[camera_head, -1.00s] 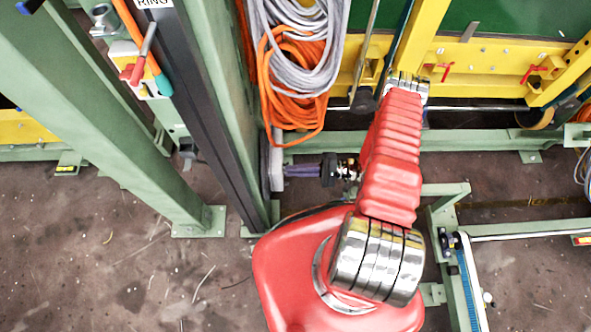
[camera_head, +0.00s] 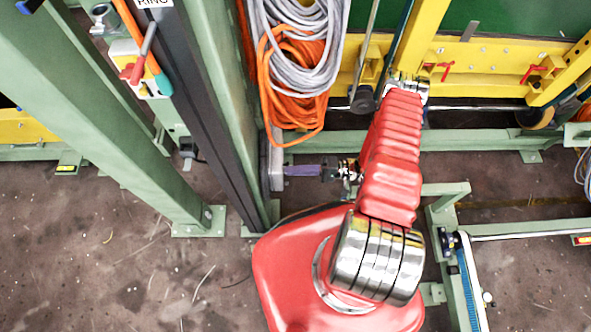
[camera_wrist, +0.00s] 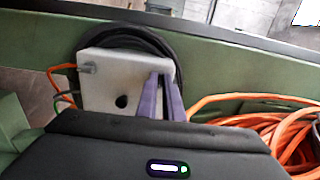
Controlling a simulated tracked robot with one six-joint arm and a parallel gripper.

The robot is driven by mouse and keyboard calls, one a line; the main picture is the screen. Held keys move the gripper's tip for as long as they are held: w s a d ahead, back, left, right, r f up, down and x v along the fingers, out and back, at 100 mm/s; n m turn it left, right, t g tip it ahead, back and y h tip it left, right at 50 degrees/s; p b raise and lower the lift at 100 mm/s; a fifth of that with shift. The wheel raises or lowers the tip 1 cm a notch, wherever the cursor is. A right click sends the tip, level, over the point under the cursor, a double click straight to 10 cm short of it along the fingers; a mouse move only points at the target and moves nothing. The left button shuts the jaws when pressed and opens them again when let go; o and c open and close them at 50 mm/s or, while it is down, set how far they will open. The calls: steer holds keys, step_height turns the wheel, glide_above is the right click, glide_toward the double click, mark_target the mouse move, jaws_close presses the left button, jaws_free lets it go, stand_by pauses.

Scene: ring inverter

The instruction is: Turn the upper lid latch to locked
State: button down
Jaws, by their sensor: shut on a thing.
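The light grey inverter box (camera_wrist: 105,92) is fixed to the green post in the wrist view, and its edge shows in the head view (camera_head: 275,165). My gripper (camera_wrist: 162,80) has its two purple fingers against the upper right part of the box face. It is shut on the upper lid latch, which the fingertips mostly hide, so I cannot read its angle. A small grey fitting (camera_wrist: 88,68) sits at the box's upper left, and a dark round spot (camera_wrist: 121,102) lower on the face. In the head view my gripper (camera_head: 288,170) reaches left to the box.
Black cable (camera_wrist: 130,40) is looped behind the box. Orange cable (camera_wrist: 285,125) lies at the right; orange and grey coils (camera_head: 295,70) hang above my gripper in the head view. Green posts (camera_head: 100,110) stand to the left. Open floor (camera_head: 120,270) lies at lower left.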

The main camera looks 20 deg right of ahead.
steer(key=shift+s+a+f, duration=0.15)
steer(key=shift+s+f, duration=0.05)
steer(key=shift+s, duration=0.05)
steer(key=c, duration=2.2)
jaws_free()
steer(key=o, duration=0.3)
steer(key=shift+w+r, duration=0.1)
steer(key=shift+w, duration=0.05)
steer(key=shift+r, duration=0.1)
